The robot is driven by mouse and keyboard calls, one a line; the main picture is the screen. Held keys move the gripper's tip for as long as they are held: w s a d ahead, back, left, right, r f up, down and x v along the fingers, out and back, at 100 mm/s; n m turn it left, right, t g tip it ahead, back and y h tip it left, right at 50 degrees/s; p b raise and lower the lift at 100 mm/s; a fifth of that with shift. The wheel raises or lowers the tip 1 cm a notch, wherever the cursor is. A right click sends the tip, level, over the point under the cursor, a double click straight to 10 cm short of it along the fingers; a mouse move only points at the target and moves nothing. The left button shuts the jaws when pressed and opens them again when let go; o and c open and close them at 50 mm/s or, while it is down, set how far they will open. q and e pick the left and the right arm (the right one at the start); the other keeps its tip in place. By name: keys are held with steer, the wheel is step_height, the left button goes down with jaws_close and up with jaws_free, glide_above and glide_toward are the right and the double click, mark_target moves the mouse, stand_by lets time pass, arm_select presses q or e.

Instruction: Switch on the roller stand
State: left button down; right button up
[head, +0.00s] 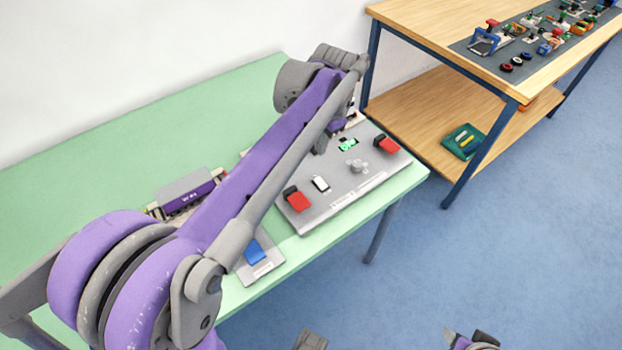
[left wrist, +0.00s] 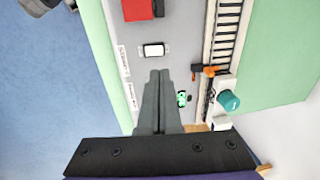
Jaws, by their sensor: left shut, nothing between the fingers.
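A grey control panel (head: 335,205) lies on the green table. It carries a white-faced switch (head: 320,184), red levers or blocks (head: 297,199) (head: 387,144), a grey knob (head: 356,166) and a small green-lit part (head: 347,145). I cannot tell which of these belongs to the roller stand. My left gripper (head: 319,146) is over the panel, partly hidden by my arm. In the left wrist view its fingers (left wrist: 158,72) are shut and empty, tips close beside the white switch (left wrist: 153,50). The green-lit part (left wrist: 182,98) is to their right. I cannot tell whether they touch the panel.
A separate plate with a blue rocker (head: 255,252) lies left of the panel. A purple and grey block (head: 187,194) stands behind it. The left wrist view shows a ladder-like rail (left wrist: 228,35) and a teal knob (left wrist: 230,100). A wooden bench (head: 430,38) stands behind right.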

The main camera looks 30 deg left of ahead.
mark_target(315, 180)
arm_select(q)
steer(key=shift+w+a, duration=0.25)
steer(key=shift+w, duration=0.05)
steer(key=shift+f, duration=0.1)
steer(key=f, duration=0.4)
steer(key=a+f+b, duration=0.1)
steer(key=f, duration=0.8)
steer(key=shift+w+a+f, duration=0.4)
steer(key=shift+a+f+b, duration=0.15)
steer(key=shift+f+b, duration=0.15)
steer(key=shift+b, duration=0.05)
steer(key=shift+d+r, duration=0.1)
steer(key=shift+d, duration=0.15)
